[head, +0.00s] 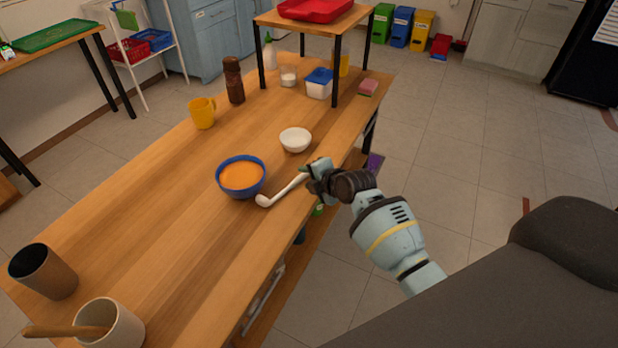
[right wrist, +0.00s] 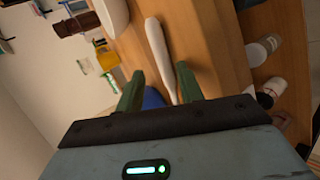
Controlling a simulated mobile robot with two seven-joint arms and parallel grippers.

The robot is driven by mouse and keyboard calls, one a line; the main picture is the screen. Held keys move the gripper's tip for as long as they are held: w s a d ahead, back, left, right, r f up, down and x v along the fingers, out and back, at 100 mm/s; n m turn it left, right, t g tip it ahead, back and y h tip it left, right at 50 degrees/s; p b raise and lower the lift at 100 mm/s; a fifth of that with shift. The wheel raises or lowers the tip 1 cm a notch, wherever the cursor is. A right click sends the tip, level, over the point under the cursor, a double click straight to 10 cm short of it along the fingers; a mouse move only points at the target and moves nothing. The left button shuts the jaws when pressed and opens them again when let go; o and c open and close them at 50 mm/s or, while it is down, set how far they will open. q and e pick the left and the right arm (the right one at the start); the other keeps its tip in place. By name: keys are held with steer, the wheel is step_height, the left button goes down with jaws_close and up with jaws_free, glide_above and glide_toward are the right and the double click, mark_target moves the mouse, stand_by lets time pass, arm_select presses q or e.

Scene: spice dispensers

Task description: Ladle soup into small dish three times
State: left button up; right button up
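The white ladle (head: 285,190) lies on the wooden table near its right edge, its scoop beside the blue bowl (head: 232,192) of orange soup. The small white dish (head: 295,140) stands behind the blue bowl and looks empty. My right gripper (head: 308,172) is at the ladle's handle end, at the table's edge. In the right wrist view its green fingers (right wrist: 160,90) are apart, with the white handle (right wrist: 158,50) showing between them. Part of the blue bowl (right wrist: 152,98) shows between the fingers, mostly hidden. My left gripper is out of view.
A yellow mug (head: 202,113) and a brown bottle (head: 234,80) stand farther back. A small shelf (head: 300,22) with a red tray stands at the far end. A dark cup (head: 43,272) and a pale pot (head: 122,328) with a wooden utensil are at front left. The table's left middle is clear.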

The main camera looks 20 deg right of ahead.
steer(key=shift+s+f, duration=0.3)
steer(key=shift+f, duration=0.2)
steer(key=shift+s+d+r, duration=0.15)
steer(key=shift+s+r, duration=0.15)
steer(key=shift+s, duration=0.1)
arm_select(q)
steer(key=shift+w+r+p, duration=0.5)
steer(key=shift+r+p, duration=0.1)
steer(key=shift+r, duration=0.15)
arm_select(e)
steer(key=r+v, duration=0.1)
steer(key=v, duration=0.6)
steer(key=shift+w, duration=0.35)
steer(key=shift+f, duration=0.15)
